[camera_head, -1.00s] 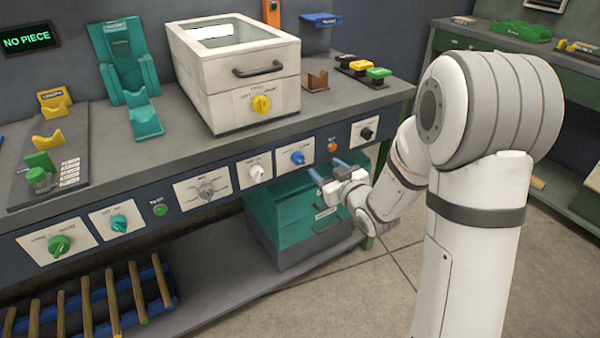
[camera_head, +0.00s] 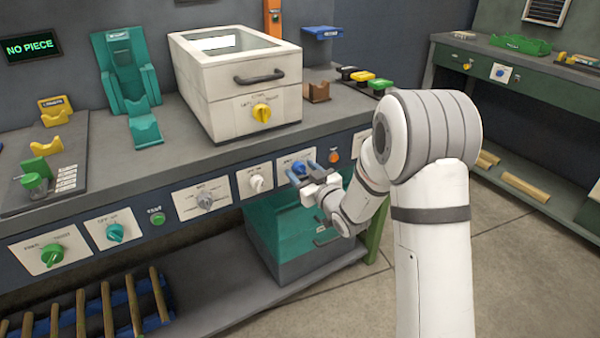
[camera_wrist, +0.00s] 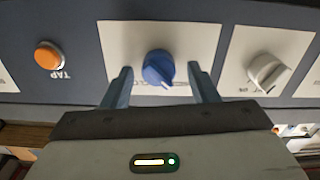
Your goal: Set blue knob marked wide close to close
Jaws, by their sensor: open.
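The blue knob (camera_wrist: 158,68) sits on a white label plate (camera_wrist: 118,38) on the front panel of the workbench. A white pointer line shows on the knob, toward its lower right in the wrist view; the plate's lettering is mostly hidden or too small to read. In the head view the knob (camera_head: 299,168) is partly behind my gripper (camera_head: 306,176). My gripper is open and empty, with its blue fingers (camera_wrist: 162,86) on either side of the knob in the picture. I cannot tell how far they are from the plate.
An orange button marked TAP (camera_wrist: 49,56) and a white knob (camera_wrist: 268,73) flank the blue knob's plate. A white box with a yellow knob (camera_head: 261,112) stands on the bench above. A teal drawer unit (camera_head: 285,240) stands below.

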